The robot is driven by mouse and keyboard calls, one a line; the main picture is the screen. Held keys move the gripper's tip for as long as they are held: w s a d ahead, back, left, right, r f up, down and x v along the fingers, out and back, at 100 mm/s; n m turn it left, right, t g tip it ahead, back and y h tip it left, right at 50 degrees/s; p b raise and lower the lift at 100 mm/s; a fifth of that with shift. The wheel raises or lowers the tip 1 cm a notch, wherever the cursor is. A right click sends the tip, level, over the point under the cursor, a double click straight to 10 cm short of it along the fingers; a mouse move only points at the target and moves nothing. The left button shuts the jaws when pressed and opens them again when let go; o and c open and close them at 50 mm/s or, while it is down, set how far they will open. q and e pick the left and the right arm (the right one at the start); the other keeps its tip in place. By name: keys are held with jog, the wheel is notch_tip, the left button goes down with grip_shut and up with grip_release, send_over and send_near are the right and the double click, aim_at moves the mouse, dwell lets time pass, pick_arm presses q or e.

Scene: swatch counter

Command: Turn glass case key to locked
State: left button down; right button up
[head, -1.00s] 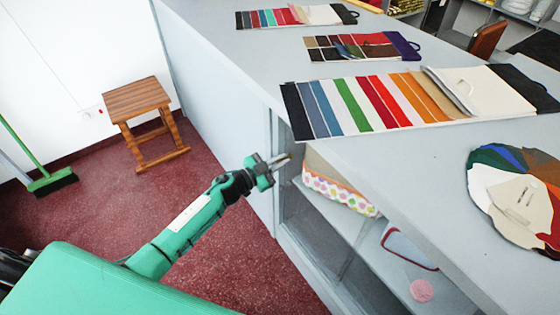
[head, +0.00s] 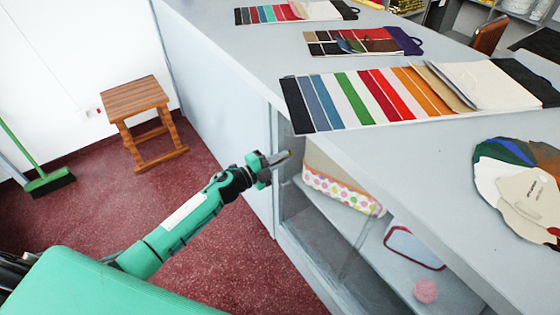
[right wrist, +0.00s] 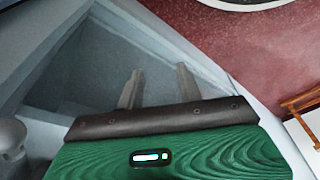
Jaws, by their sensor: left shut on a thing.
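The glass case (head: 345,245) is built into the counter, with its glass front at the left end facing the floor. My left gripper (head: 284,157) is at the upper left edge of the case front, just under the counter top. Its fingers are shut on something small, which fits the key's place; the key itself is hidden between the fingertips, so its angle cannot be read. My right gripper (right wrist: 158,88) shows in the right wrist view with its fingers apart and nothing between them. It is out of the head view.
The counter top (head: 400,150) overhangs the case and carries a striped swatch card (head: 370,97) and a colour fan (head: 520,190). Inside the case are a dotted pouch (head: 340,190) and a pink ball (head: 426,291). A wooden stool (head: 140,105) stands on open red floor.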

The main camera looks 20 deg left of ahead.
pick_arm(q)
jog(key=shift+f+m+b, duration=0.1)
jog(key=shift+m+b, duration=0.5)
jog(key=shift+m, duration=1)
pick_arm(e)
jog(key=shift+w+r, duration=0.15)
jog(key=shift+r, duration=0.6)
jog(key=shift+w+r, duration=0.1)
jog(key=shift+r, duration=0.6)
pick_arm(q)
jog(key=c, duration=1.6)
grip_release()
jog(key=v, duration=1.4)
jog(key=shift+b, duration=0.3)
pick_arm(e)
jog(key=shift+s+r+t, duration=0.1)
jog(key=shift+r+t, duration=0.2)
jog(key=shift+r, duration=0.4)
jog(key=shift+w, duration=0.25)
jog(key=shift+a, duration=0.1)
